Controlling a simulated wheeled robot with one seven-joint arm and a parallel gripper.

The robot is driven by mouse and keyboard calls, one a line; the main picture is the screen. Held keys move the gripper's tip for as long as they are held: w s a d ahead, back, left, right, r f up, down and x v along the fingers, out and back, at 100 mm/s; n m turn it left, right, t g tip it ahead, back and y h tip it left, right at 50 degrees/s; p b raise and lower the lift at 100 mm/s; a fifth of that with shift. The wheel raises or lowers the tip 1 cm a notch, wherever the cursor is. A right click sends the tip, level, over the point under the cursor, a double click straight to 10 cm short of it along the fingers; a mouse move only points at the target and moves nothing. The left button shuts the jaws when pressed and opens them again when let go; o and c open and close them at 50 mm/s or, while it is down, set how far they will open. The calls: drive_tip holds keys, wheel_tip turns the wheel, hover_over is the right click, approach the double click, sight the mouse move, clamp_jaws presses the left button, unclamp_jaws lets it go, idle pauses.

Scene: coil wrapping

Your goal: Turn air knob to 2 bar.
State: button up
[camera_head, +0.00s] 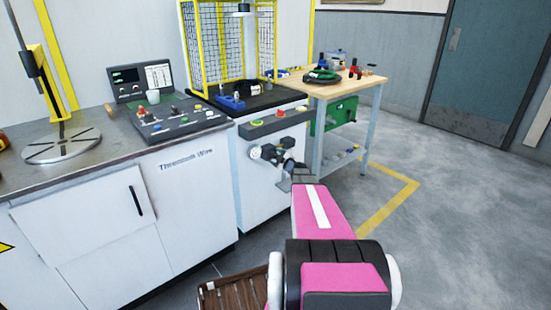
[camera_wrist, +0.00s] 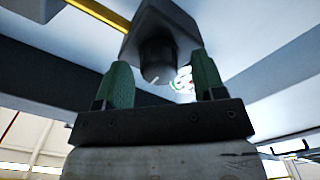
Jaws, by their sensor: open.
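The air knob (camera_wrist: 157,62) is a dark round knob under a dark block in the wrist view, with a light pointer mark on its edge. A white round gauge with red and green marks (camera_wrist: 183,80) shows just behind it, partly hidden by a finger. My gripper (camera_wrist: 163,85) is open, with one green finger on each side of the knob. I cannot tell whether either finger touches it. In the head view my gripper (camera_head: 268,153) is at the front of the white machine cabinet (camera_head: 262,190), below its button panel, and the knob is hidden there.
The button panel (camera_head: 275,124) with green and yellow buttons is just above my gripper. A wooden bench (camera_head: 372,82) with a green box (camera_head: 340,113) stands to the right. A control console (camera_head: 180,120) is on the left counter. Floor at the right is clear.

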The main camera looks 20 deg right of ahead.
drive_tip(key=v, duration=1)
drive_tip(key=shift+s, duration=0.15)
drive_tip(key=s+a+f+m+g+y, duration=0.15)
drive_tip(key=s+a+g, duration=0.3)
drive_tip(key=a, duration=0.65)
drive_tip(key=s+a+f+m+g+y, duration=0.15)
drive_tip(key=s+a+g, duration=0.35)
drive_tip(key=a, duration=0.5)
drive_tip(key=s+a+m+g+h, duration=0.3)
drive_tip(key=s+m+h, duration=0.1)
drive_tip(key=s, duration=0.3)
drive_tip(key=s+a+m+g+h, duration=0.2)
drive_tip(key=s+m+g+h, duration=0.2)
drive_tip(key=s+m+h, duration=0.1)
drive_tip(key=s+m, duration=0.1)
drive_tip(key=s, duration=0.1)
drive_tip(key=shift+s+a, duration=0.25)
drive_tip(key=shift+a, duration=0.15)
